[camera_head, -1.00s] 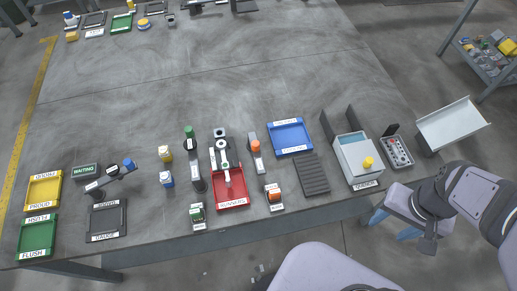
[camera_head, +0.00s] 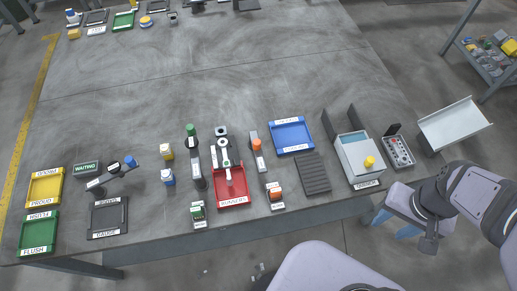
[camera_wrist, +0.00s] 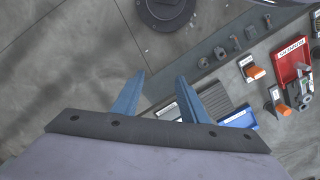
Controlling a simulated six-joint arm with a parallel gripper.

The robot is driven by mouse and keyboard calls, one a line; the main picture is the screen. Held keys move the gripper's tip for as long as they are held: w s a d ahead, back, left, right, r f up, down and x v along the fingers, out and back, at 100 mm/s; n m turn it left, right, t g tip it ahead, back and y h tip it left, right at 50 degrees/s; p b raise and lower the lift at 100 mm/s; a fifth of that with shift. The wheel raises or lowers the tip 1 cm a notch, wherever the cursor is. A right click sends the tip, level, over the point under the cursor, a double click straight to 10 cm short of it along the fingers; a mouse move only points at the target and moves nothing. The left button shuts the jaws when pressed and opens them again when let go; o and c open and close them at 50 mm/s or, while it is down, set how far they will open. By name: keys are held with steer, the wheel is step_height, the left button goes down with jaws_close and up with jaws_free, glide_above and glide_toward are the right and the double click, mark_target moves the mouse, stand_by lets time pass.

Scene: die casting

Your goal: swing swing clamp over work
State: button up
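I cannot tell for sure which part is the swing clamp. A work fixture (camera_head: 222,140) with pale parts stands behind the red RUNNERS tray (camera_head: 231,199). Left of it is an upright green-knobbed device (camera_head: 192,140) on a dark bar. Right of it is an orange-knobbed device (camera_head: 256,146). The red tray also shows in the wrist view (camera_wrist: 290,62), at the right. My gripper (camera_head: 391,224) is off the table's front edge at the right, well away from these. In the wrist view its blue fingers (camera_wrist: 157,98) are apart with nothing between them.
Near the gripper are a grey box with a yellow knob (camera_head: 357,158), a control box (camera_head: 398,152) and a pale chute (camera_head: 453,124). A blue tray (camera_head: 291,136) and dark ribbed rack (camera_head: 313,173) lie mid-right. Yellow (camera_head: 45,187) and green (camera_head: 39,232) trays lie left. The table's middle is clear.

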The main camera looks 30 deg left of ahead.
steer(key=w+a+n+b, duration=0.1)
steer(key=w+a+n, duration=0.1)
steer(key=w+a, duration=0.65)
steer(key=n+b, duration=0.2)
steer(key=n, duration=0.3)
glide_above(257, 142)
step_height(257, 142, down, 5)
steer(key=shift+a+r, duration=0.1)
steer(key=shift+r, duration=0.05)
steer(key=shift+f+p, duration=1.3)
steer(key=shift+f, duration=2.35)
jaws_close()
